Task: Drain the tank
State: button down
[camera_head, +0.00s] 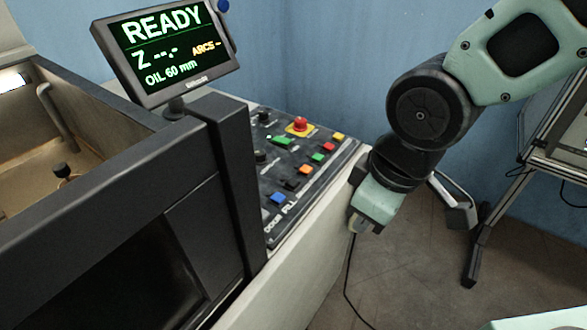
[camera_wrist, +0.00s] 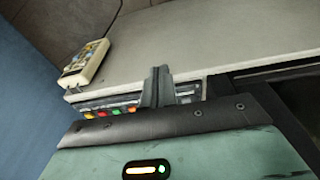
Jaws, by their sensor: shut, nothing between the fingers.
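The tank (camera_head: 28,178) is the beige basin at far left in the head view, partly cut off. Its oil level is hard to make out. The screen (camera_head: 180,48) reads READY, Z --.-, ARCS - and OIL 60 mm. The black control panel (camera_head: 270,170) has a row of blue, black, orange, green, red and yellow buttons; DOOR and FILL are legible near its front end, other labels are too small. My gripper (camera_wrist: 160,73) is shut and empty in the wrist view, its fingers overlapping the panel's button row (camera_wrist: 108,108). In the head view, it is right of the panel, its fingertips not clearly visible.
A red emergency stop (camera_head: 300,125) on a yellow base sits at the panel's back. In the wrist view a pale box with coloured markings (camera_wrist: 86,62) is at the pale machine wall (camera_wrist: 200,40). A dark stand leg (camera_head: 476,240) is at right. Floor (camera_head: 410,270) lies between.

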jog(key=w+a+r+n+t+y+p, duration=0.1)
jog(key=w+a+r+n+p, duration=0.1)
jog(key=w+n+p, duration=0.3)
jog(key=w+a+r+n+t+y+p, duration=0.1)
jog(key=w+a+r+y+p, duration=0.2)
jog(key=w, duration=0.4)
jog(key=n+y+p, duration=0.3)
jog(key=n+p, duration=0.3)
send_over(298, 183)
jog(key=shift+f+t, duration=0.3)
jog(key=shift+f, duration=0.4)
jog(key=shift+f, duration=0.15)
notch_tip(298, 183, down, 8)
jog(key=b, duration=0.6)
jog(key=shift+f, duration=0.25)
jog(key=shift+f, duration=0.15)
jog(key=shift+f+b, duration=0.25)
jog(key=shift+b, duration=0.3)
